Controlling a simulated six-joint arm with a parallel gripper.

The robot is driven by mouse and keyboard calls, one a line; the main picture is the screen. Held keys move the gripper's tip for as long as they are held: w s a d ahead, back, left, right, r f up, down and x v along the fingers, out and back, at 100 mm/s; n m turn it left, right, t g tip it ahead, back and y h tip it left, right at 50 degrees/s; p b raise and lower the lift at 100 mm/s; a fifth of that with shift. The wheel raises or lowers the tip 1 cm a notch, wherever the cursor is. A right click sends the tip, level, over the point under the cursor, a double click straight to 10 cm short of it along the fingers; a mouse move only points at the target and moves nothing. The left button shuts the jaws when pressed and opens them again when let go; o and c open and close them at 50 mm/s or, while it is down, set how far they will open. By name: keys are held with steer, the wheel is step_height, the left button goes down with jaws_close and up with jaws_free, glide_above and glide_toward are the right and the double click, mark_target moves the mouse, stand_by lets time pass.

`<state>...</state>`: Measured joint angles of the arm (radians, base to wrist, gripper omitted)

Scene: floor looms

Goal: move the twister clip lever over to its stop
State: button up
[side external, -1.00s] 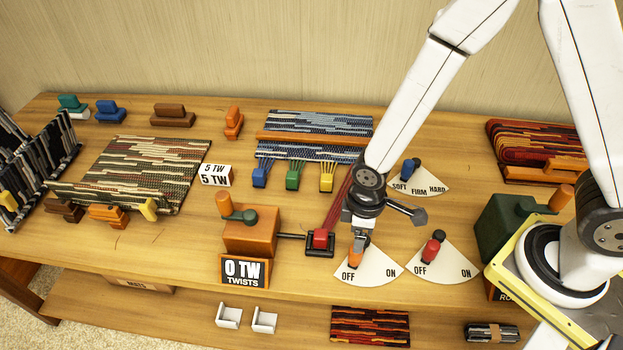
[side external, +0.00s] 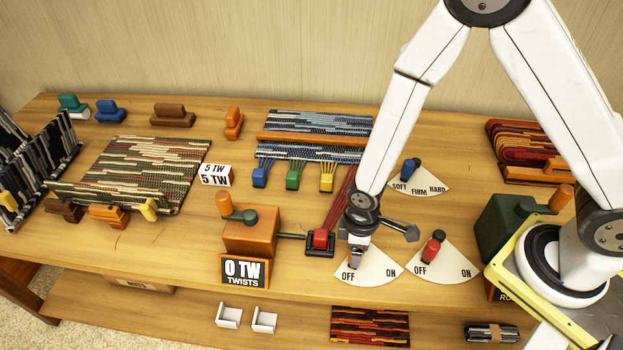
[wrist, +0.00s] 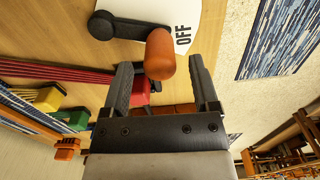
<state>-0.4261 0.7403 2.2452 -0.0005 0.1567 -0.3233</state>
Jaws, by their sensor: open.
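The lever under my gripper has a black arm and an orange knob (wrist: 160,55). It stands at the OFF end of a white OFF/ON dial plate (side external: 378,271), just right of the red clip block (side external: 320,238). My gripper (side external: 356,262) is low over the lever and hides most of it in the side view. In the wrist view my gripper's fingers (wrist: 161,70) are open, one on each side of the orange knob.
A second OFF/ON dial with a red-knobbed lever (side external: 433,246) stands close on the right. A SOFT/FIRM/HARD dial with a blue knob (side external: 410,168) lies behind.

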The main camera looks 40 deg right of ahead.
steer(key=shift+f, duration=1.85)
jaws_close()
